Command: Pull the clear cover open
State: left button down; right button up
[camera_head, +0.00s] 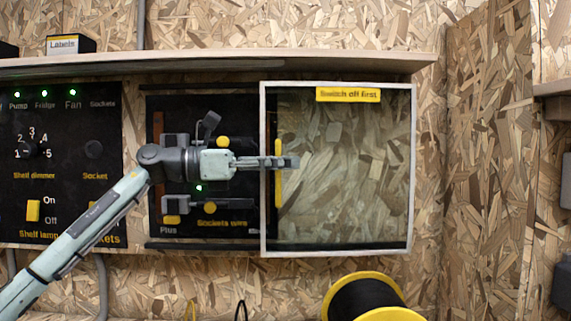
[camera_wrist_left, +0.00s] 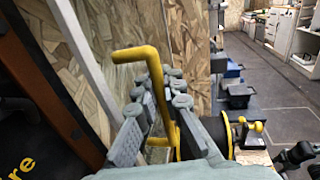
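The clear cover (camera_head: 340,200) is a white-framed see-through panel with a yellow "Switch off first" label. It stands at the right end of its dark rails, mostly over bare chipboard. Its upright yellow handle (camera_head: 278,190) is near its left edge. My left gripper (camera_head: 288,162) reaches across the handle from the left. In the left wrist view the yellow handle (camera_wrist_left: 153,65) passes between the fingers (camera_wrist_left: 157,95), which look closed on it from both sides. The fingers partly hide the handle's middle. My right gripper is in neither view.
The black sockets panel (camera_head: 225,225), with switches and yellow marks, lies uncovered left of the cover. A wooden shelf (camera_head: 200,65) runs above. A black and yellow reel (camera_head: 370,298) is below the cover. Another control panel (camera_head: 70,165) is at the left.

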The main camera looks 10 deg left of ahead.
pick_arm(q)
jog(key=c, duration=1.9)
grip_release()
jog(key=shift+s+d+f, duration=0.15)
jog(key=shift+s+d, duration=0.05)
jog(key=shift+s, duration=0.1)
jog(key=shift+w, duration=0.1)
jog(key=shift+a, duration=0.2)
jog(key=v, duration=1.1)
jog(key=shift+a, duration=0.4)
